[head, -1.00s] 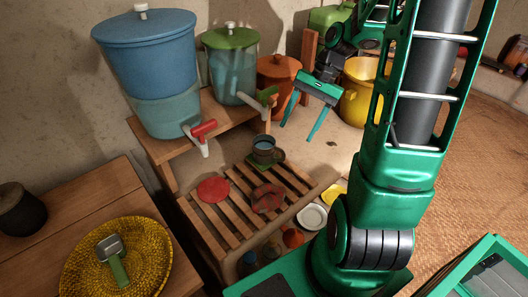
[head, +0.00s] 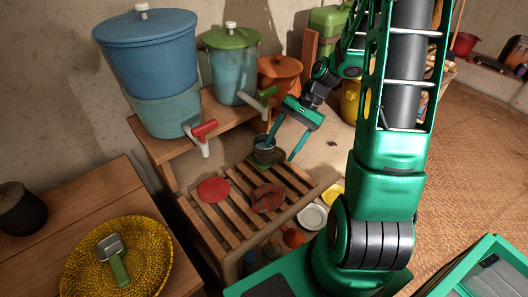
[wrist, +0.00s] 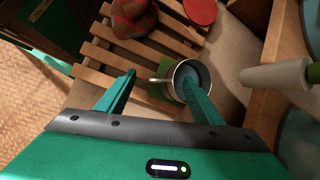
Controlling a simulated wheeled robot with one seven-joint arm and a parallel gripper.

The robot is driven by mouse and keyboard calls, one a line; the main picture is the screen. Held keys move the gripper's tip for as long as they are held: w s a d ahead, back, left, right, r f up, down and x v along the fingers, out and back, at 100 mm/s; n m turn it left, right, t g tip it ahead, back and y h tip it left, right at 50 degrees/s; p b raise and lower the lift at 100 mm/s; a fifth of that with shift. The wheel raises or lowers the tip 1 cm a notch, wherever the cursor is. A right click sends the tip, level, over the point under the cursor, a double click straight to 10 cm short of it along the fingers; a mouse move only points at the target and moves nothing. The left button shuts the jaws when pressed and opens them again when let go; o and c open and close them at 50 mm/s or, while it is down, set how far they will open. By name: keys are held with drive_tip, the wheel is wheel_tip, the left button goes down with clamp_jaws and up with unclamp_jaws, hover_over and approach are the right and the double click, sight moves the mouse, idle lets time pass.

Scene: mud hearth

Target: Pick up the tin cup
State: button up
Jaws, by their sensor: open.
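The tin cup (head: 263,150), grey with a blue inside, stands upright on a green coaster (head: 268,164) at the back of the slatted rack. My gripper (head: 281,147) is open and empty beside and above it, tilted downward. In the wrist view, the cup (wrist: 202,73) is under the right finger of my gripper (wrist: 157,70), which crosses over its mouth. The cup's handle points left into the gap between the fingers. The left finger is clear of the cup. I cannot tell whether the right finger touches the cup.
The slatted rack (head: 222,225) also holds a red disc (head: 213,190) and a reddish item (head: 268,198). A blue dispenser (head: 150,70) with a red tap (head: 204,131) and a green-lidded one (head: 232,70) stand on a wooden shelf behind. Small dishes (head: 313,217) lie right of the rack.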

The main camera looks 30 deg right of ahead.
sight(263, 154)
drive_tip(key=shift+x, duration=1.55)
drive_tip(key=c, duration=1.3)
drive_tip(key=shift+r, duration=0.25)
